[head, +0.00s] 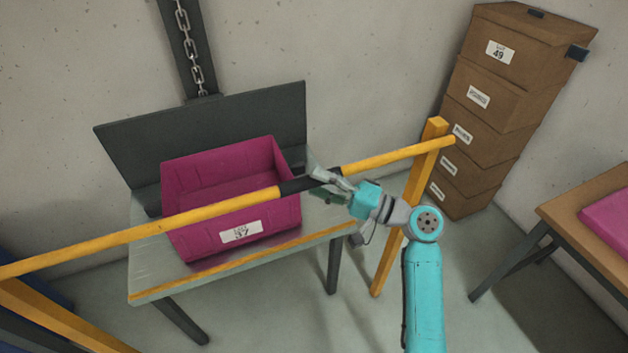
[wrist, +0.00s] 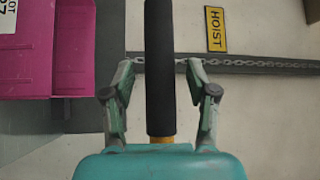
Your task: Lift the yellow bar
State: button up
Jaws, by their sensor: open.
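The yellow bar (head: 120,238) runs across the head view from the left edge up to a yellow post (head: 389,245) at the right, whose top it meets. It has a black sleeve (head: 297,185) near its middle. My gripper (head: 322,184) is at the right part of this sleeve. In the wrist view my gripper (wrist: 161,66) is open, with one finger on each side of the black sleeve (wrist: 160,90) and visible gaps to it. A short yellow piece of the bar (wrist: 161,140) shows near the palm.
Behind and below the bar, a magenta bin (head: 190,235) stands on a grey table (head: 150,275) with a dark back panel (head: 230,120). A chain (head: 190,50) hangs above. Stacked brown boxes (head: 505,75) stand at the back right. A HOIST sign (wrist: 216,30) shows in the wrist view.

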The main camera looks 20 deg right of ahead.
jog(key=shift+x, duration=0.85)
grip_shut()
jog(key=shift+r, duration=0.1)
